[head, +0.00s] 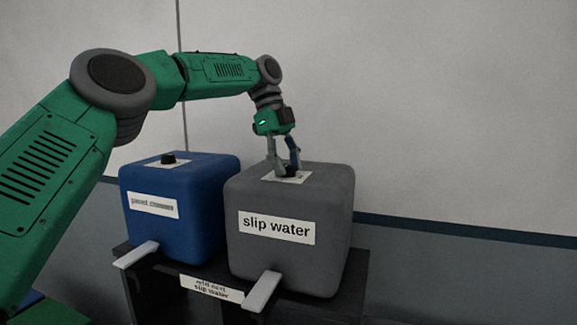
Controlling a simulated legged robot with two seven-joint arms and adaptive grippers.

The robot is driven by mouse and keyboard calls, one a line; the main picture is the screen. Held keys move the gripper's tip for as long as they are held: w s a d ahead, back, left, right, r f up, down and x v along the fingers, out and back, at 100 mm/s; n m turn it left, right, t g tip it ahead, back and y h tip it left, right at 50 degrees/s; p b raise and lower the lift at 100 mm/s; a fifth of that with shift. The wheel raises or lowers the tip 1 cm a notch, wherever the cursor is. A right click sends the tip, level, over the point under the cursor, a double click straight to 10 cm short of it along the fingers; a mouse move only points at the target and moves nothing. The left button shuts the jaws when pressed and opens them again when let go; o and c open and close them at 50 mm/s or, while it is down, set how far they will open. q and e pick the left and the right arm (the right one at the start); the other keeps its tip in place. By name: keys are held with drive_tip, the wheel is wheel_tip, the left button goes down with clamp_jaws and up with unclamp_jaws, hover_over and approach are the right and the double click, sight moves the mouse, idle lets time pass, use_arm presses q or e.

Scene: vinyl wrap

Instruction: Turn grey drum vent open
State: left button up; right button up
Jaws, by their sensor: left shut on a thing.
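The grey drum (328,236) is labelled "slip water" and stands on a dark stand. Its vent (291,172) is a small dark knob on a white patch on top, partly hidden by my fingers. My left gripper (285,166) points down from above, with its fingers shut on the vent knob. How far the vent is turned cannot be told. My right gripper is not in view.
A blue drum (205,237) with a blurred label and a dark top knob (168,158) stands to the left. Light tap handles (262,291) jut from the front. A sign (211,288) is on the dark stand (350,290). A plain wall is behind.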

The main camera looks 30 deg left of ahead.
use_arm(q)
drive_tip(key=shift+w+a+r, duration=0.1)
idle(0.3)
drive_tip(key=o, duration=1.1)
drive_tip(key=shift+w+a+f, duration=0.1)
drive_tip(key=shift+w+f, duration=0.05)
drive_tip(key=shift+f, duration=0.05)
drive_tip(key=shift+a, duration=0.1)
